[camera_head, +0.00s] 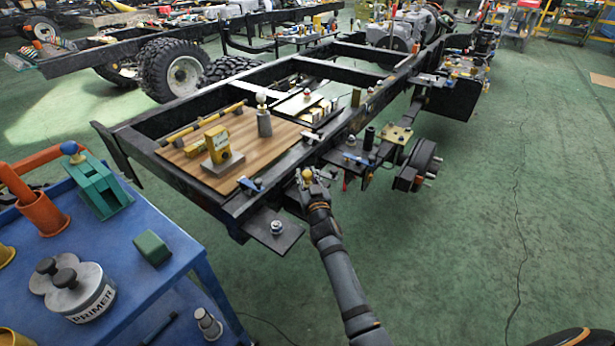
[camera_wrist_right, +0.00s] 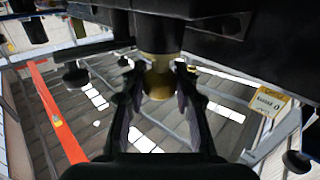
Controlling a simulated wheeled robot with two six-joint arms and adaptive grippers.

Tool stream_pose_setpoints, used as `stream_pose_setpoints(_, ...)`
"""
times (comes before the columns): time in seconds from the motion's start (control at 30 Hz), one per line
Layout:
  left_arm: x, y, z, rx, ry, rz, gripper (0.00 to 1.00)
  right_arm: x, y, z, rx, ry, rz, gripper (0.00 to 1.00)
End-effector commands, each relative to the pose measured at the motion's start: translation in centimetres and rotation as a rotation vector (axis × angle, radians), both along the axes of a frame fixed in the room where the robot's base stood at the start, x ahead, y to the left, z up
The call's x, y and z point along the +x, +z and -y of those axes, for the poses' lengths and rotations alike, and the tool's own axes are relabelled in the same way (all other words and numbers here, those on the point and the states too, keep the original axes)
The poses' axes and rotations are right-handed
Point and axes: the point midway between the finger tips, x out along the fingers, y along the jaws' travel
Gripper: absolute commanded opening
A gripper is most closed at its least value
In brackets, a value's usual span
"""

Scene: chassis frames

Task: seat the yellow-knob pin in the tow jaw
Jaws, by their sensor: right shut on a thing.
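My right gripper (camera_head: 308,178) is at the near side of the black chassis frame, its arm coming up from the lower right. It is shut on the yellow knob (camera_head: 307,174) of the pin. In the right wrist view, the fingers (camera_wrist_right: 158,98) stand on both sides of the yellow knob (camera_wrist_right: 158,83). A dark cylinder continues past the knob toward dark metal parts; the pin's far end is hidden. I cannot tell the tow jaw for certain or whether the pin is in it. My left gripper is not in view.
The chassis (camera_head: 243,204) carries a wooden board (camera_head: 175,160) with a yellow block (camera_head: 218,146). A small plate (camera_head: 262,232) sticks out left of my gripper. A blue cart (camera_head: 160,285) at lower left holds a green clevis (camera_head: 100,195) and primer tin (camera_head: 90,300). Green floor is clear at right.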

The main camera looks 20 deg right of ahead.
Motion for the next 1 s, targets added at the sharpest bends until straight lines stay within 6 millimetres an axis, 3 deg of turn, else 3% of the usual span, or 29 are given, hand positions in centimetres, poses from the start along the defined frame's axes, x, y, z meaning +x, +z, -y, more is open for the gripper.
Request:
stream_pose_setpoints(0.17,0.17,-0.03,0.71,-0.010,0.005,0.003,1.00,0.03,0.14,-0.04,0.002,0.001,0.003,0.00)
stream_pose_setpoints(0.2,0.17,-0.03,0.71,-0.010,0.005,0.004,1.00,0.04,0.15,-0.04,0.002,0.001,0.003,0.32)
stream_pose_setpoints(0.4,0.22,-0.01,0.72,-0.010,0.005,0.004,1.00,0.02,0.12,-0.03,0.001,0.001,0.002,0.56)
stream_pose_setpoints(1.0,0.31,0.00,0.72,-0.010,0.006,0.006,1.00,0.01,0.05,-0.01,0.001,0.000,0.001,0.56)
